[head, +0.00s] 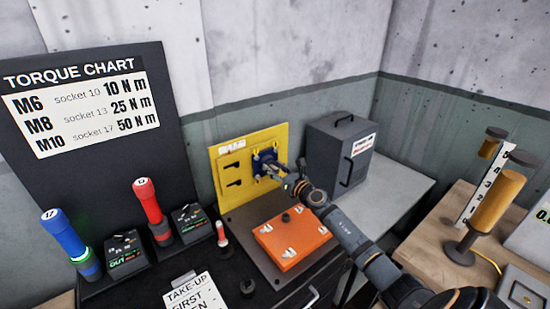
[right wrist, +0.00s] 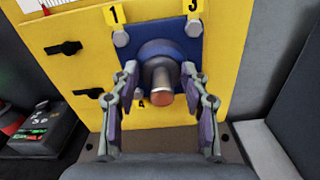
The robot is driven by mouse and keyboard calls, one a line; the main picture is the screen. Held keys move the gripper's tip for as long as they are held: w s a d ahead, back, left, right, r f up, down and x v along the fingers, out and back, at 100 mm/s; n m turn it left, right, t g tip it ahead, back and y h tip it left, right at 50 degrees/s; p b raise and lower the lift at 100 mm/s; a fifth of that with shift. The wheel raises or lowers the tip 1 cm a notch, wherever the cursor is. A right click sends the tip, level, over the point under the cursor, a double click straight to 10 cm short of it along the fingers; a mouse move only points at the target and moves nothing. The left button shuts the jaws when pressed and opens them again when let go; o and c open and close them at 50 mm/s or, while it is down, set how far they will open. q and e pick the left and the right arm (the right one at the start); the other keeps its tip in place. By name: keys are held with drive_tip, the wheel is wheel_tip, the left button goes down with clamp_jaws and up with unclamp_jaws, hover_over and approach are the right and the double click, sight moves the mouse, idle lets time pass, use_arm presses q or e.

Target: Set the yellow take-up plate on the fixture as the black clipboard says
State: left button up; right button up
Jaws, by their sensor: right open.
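The yellow take-up plate (head: 226,185) stands upright at the back of a dark base, with two black pointers on slots at its left. A blue square flange (head: 258,160) with a grey shaft is on its right side. In the right wrist view the flange (right wrist: 190,48) has bolts at its corners and tags 1, 3 and 4 beside them. My right gripper (right wrist: 160,74) is open, its fingers either side of the copper-tipped shaft (right wrist: 161,85), apparently apart from it. In the head view my right gripper (head: 281,172) partly hides the flange. The clipboard (head: 192,292) reads "TAKE-UP FIRST"; its lower part is cut off.
An orange block (head: 290,243) lies in front of the plate. A grey box (head: 338,150) stands right of it. Blue (head: 62,235) and red (head: 150,205) drivers stand at the left below the torque chart (head: 85,100). A wooden bench (head: 425,243) is at the right.

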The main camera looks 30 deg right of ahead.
wheel_tip(320, 180, up, 9)
drive_tip(key=shift+r, duration=0.1)
idle(0.4)
idle(0.3)
